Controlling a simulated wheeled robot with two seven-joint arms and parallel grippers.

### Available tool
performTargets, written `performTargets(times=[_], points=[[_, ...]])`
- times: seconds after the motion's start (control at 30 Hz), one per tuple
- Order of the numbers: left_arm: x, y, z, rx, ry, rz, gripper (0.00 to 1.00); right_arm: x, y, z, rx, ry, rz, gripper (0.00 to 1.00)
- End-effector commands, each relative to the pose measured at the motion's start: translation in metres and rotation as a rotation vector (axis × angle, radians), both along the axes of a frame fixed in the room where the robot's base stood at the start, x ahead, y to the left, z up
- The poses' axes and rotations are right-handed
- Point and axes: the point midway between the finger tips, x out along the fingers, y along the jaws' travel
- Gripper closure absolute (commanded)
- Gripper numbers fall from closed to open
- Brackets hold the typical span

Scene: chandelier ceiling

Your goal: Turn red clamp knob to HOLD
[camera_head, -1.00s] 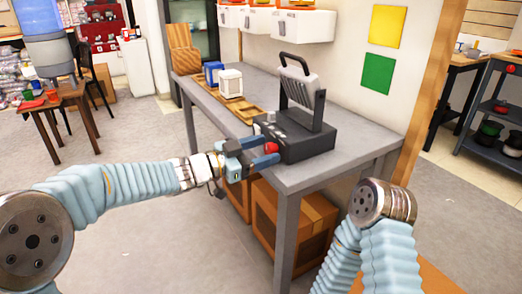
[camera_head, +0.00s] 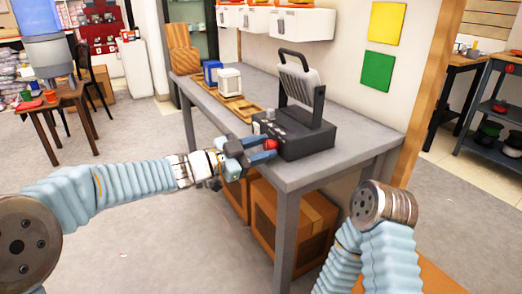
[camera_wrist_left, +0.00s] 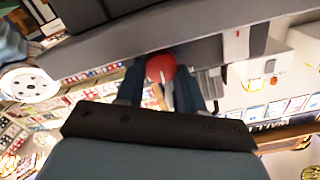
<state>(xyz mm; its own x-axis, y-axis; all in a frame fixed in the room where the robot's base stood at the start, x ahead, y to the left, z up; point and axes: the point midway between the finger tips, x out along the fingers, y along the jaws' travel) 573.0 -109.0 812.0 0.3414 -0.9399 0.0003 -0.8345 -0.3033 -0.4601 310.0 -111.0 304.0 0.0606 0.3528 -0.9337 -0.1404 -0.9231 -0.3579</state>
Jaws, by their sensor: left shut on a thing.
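The red clamp knob (camera_head: 270,145) is on the front face of a dark grey device (camera_head: 310,144) that stands on a grey table. My left gripper (camera_head: 264,150) is at the knob, with a blue finger on each side of it. In the left wrist view, the red knob (camera_wrist_left: 160,68) sits between the two fingertips (camera_wrist_left: 160,84), and a pale line shows on it. The left gripper is shut on the knob. Any HOLD marking is too small to read. My right arm (camera_head: 382,205) shows at lower right, but its gripper fingers do not show.
The device has a raised grey panel with a black handle (camera_head: 300,85). A wooden tray (camera_head: 243,111) with a white block (camera_head: 230,82) and a blue block (camera_head: 212,72) lies behind it. The grey table's (camera_head: 350,150) right end is clear. Cardboard boxes (camera_head: 290,225) stand beneath.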

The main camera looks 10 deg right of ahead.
Motion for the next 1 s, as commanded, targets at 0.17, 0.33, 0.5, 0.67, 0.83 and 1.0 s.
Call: performTargets(times=[0.17, 0.33, 0.5, 0.67, 0.83, 1.0], points=[[0.000, 0.000, 0.000, 0.000, 0.001, 0.000, 0.49, 0.000, 0.000, 0.000, 0.000, 0.000, 0.000, 0.62], [0.000, 0.000, 0.000, 0.000, 0.002, 0.000, 0.37, 0.000, 0.000, 0.000, 0.000, 0.000, 0.000, 0.62], [0.000, 0.000, 0.000, -0.001, 0.009, -0.001, 0.37, 0.000, 0.000, 0.001, 0.000, 0.000, 0.000, 0.62], [0.000, 0.000, 0.003, -0.037, 0.111, -0.003, 0.37, 0.000, 0.000, 0.011, 0.000, 0.000, 0.000, 0.62], [-0.004, 0.019, 0.000, -0.087, 0.241, 0.003, 0.37, 0.000, 0.000, 0.013, 0.000, 0.000, 0.000, 0.62], [-0.018, 0.057, 0.001, -0.088, 0.236, 0.003, 0.37, 0.000, 0.000, 0.011, 0.000, 0.000, 0.000, 0.62]])
